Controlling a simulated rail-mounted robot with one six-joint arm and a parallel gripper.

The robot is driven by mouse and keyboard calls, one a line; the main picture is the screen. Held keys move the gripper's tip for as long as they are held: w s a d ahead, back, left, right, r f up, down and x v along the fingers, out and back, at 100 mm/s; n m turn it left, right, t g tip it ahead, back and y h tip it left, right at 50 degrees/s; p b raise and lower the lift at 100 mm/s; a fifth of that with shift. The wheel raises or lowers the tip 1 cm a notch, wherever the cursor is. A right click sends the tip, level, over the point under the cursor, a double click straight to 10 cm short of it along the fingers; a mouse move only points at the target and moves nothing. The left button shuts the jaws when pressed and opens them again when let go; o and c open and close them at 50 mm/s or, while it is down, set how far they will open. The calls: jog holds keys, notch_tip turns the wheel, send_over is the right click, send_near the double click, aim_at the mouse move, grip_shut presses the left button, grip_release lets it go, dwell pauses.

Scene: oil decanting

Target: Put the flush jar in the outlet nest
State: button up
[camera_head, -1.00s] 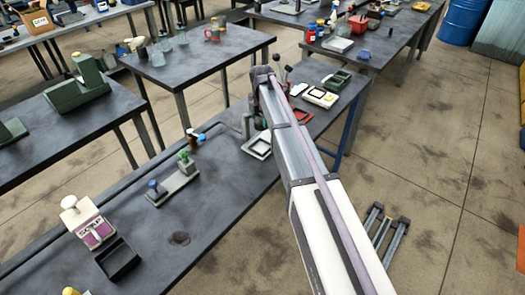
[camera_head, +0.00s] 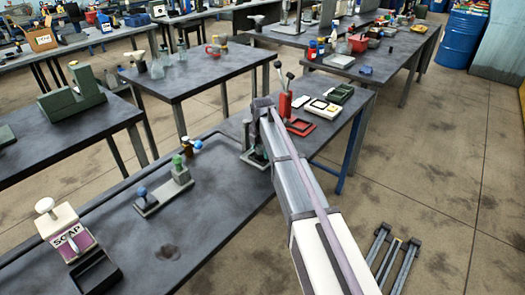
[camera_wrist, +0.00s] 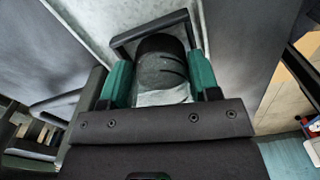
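My gripper (camera_wrist: 160,80) has green-padded fingers, one on each side of a dark round jar, which I take as the flush jar (camera_wrist: 160,62). The fingers press against its sides, and a pale band shows at its near end. A dark square frame, likely the outlet nest (camera_wrist: 150,29), shows just beyond the jar in the wrist view. In the head view this frame (camera_head: 252,160) lies on the bench by a small stand (camera_head: 246,132). My arm hides the jar and fingertips there. Whether the jar touches the frame's floor, I cannot tell.
A red frame (camera_head: 300,127), a red bottle (camera_head: 285,105) and a green tray (camera_head: 340,93) are to the right of the stand.

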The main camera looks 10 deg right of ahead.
jog(key=o, duration=0.5)
jog(key=shift+c, duration=0.2)
notch_tip(320, 180, up, 12)
jog(key=p, duration=1.2)
jog(key=shift+s+r, duration=0.15)
jog(key=shift+r, duration=0.05)
jog(key=s+m, duration=2.3)
jog(key=s, duration=0.8)
jog(key=shift+s+a+m, duration=0.15)
jog(key=shift+s+m, duration=0.1)
jog(key=shift+m, duration=0.05)
